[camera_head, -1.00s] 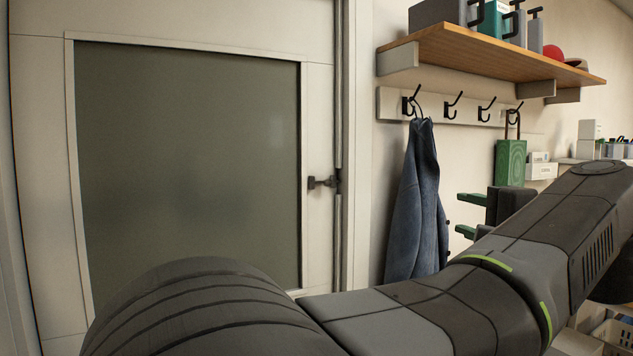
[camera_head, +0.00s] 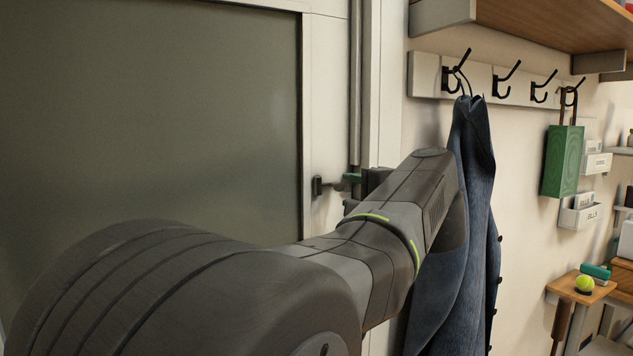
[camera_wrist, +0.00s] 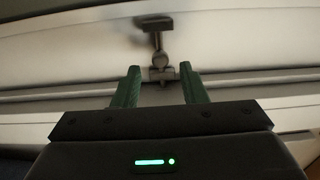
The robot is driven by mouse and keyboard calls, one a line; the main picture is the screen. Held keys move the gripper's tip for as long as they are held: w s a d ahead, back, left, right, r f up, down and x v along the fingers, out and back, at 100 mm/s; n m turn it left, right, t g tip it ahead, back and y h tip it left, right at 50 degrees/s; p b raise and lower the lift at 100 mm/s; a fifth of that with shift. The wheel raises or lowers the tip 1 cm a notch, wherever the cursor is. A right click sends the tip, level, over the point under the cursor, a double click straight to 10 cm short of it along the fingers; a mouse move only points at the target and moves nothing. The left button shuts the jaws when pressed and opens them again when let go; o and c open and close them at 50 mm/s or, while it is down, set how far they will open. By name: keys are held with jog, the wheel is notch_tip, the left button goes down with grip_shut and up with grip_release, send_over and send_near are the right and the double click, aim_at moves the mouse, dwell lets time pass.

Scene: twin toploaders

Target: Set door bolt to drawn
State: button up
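The door bolt (camera_head: 322,186) is a small dark metal fitting at the right edge of the door (camera_head: 327,148), by the door frame. In the wrist view the bolt (camera_wrist: 157,38) shows as a plate with a short arm pointing towards my gripper. My gripper (camera_wrist: 160,72) is open, its two green fingers apart on either side of the near end of the bolt. I cannot tell whether they touch it. In the head view my gripper (camera_head: 352,178) is just right of the bolt, partly hidden by my arm.
A blue jacket (camera_head: 470,160) hangs from the hook rail (camera_head: 425,75), close behind my arm. A green bag (camera_head: 563,160) hangs farther right. A wooden shelf (camera_head: 540,25) is above. A small table (camera_head: 568,291) with a tennis ball (camera_head: 585,283) stands at lower right.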

aim_at(340, 187)
jog(key=shift+p+x, duration=0.75)
jog(key=shift+x, duration=1.95)
